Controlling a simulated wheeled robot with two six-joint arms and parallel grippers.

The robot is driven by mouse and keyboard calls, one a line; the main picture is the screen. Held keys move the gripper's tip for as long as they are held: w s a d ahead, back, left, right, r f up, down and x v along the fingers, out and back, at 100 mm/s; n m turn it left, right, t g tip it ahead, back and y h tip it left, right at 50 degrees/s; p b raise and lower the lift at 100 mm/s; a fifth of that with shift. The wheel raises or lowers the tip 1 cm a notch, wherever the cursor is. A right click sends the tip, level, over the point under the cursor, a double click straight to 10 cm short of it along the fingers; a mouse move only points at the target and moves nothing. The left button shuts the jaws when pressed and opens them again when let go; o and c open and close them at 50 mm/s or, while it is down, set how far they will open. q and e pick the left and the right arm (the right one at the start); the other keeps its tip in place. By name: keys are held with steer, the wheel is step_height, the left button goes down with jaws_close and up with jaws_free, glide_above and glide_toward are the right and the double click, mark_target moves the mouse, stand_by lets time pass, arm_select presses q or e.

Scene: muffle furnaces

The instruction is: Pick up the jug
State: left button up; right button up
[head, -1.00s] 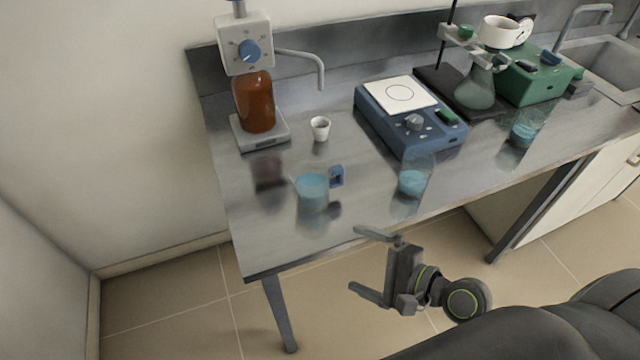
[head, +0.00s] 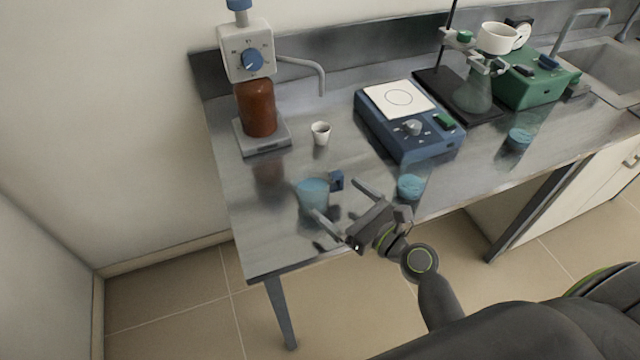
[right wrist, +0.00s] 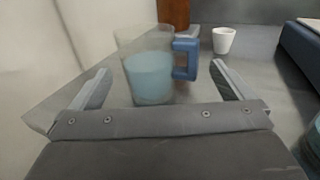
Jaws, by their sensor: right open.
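The jug (head: 312,192) is a clear vessel with pale blue liquid and a blue handle on its right side. It stands upright near the front left of the steel bench. In the right wrist view the jug (right wrist: 150,75) shows ahead, between and beyond the fingertips, with its handle to the right. My right gripper (head: 337,208) is open and empty, at the bench's front edge just right of the jug. Its fingers (right wrist: 165,82) do not appear to touch the jug. My left gripper is not in view.
A bottle dispenser with brown liquid (head: 257,108) stands behind the jug, near a small white cup (head: 320,133). A blue stirrer (head: 408,133) and a beaker of blue liquid (head: 410,187) are to the right. Free bench (head: 240,215) lies left of the jug.

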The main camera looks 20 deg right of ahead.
mark_target(329, 191)
steer(key=x, duration=0.3)
steer(key=shift+w, duration=0.15)
steer(key=p+x, duration=0.1)
steer(key=x, duration=0.1)
steer(key=r+p+x, duration=0.1)
steer(key=x, duration=0.1)
steer(key=shift+w+a, duration=0.4)
steer(key=shift+w, duration=0.2)
steer(key=shift+s, duration=0.1)
steer(key=c, duration=1.1)
steer(key=shift+r+p, duration=2.45)
steer(key=shift+r, duration=2.55)
steer(key=shift+c, duration=0.2)
